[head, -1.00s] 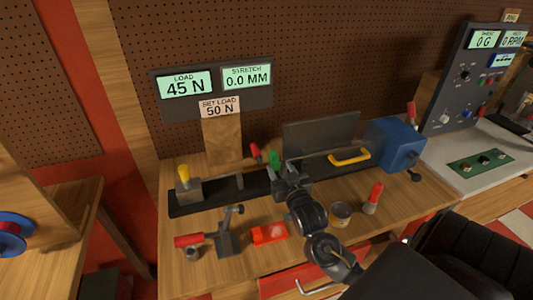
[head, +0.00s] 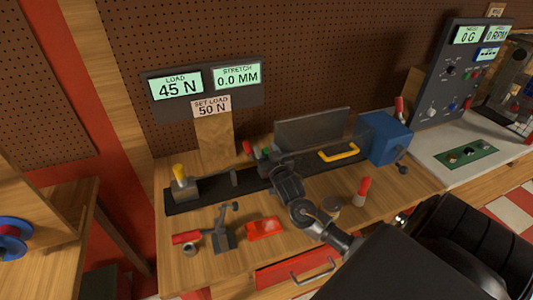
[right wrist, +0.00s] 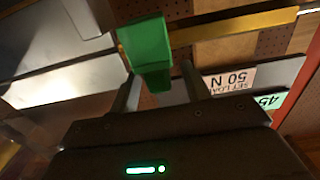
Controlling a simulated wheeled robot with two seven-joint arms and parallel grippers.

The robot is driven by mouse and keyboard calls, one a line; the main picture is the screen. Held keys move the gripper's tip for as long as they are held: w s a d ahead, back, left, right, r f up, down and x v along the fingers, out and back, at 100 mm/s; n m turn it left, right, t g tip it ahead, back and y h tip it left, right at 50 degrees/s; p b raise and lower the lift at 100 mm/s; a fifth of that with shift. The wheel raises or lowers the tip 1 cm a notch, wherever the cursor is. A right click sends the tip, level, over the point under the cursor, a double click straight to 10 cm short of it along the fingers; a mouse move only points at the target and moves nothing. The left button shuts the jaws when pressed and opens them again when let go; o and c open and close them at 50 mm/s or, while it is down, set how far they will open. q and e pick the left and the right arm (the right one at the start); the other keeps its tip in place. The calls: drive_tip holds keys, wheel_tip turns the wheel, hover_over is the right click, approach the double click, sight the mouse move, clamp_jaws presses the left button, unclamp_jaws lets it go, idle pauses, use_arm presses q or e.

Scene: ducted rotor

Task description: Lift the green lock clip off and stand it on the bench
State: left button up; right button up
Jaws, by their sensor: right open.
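The green lock clip (right wrist: 148,45) shows large in the right wrist view, on or against a yellow-gold bar. Its lower end reaches between the two fingers of my right gripper (right wrist: 160,75), which are apart. I cannot tell whether either finger touches it. In the head view my right gripper (head: 279,158) is over the black rig on the bench (head: 215,265), and only a bit of the clip (head: 263,154) shows beside it. My left gripper is not in view.
A red-handled part (head: 248,147) stands close to the clip. A clear upright shield (head: 312,129), yellow handle (head: 340,152) and blue box (head: 384,138) are to the right.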

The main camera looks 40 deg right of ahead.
drive_tip(key=shift+x, duration=1)
drive_tip(key=shift+s, duration=0.1)
clamp_jaws()
drive_tip(key=shift+r, duration=0.1)
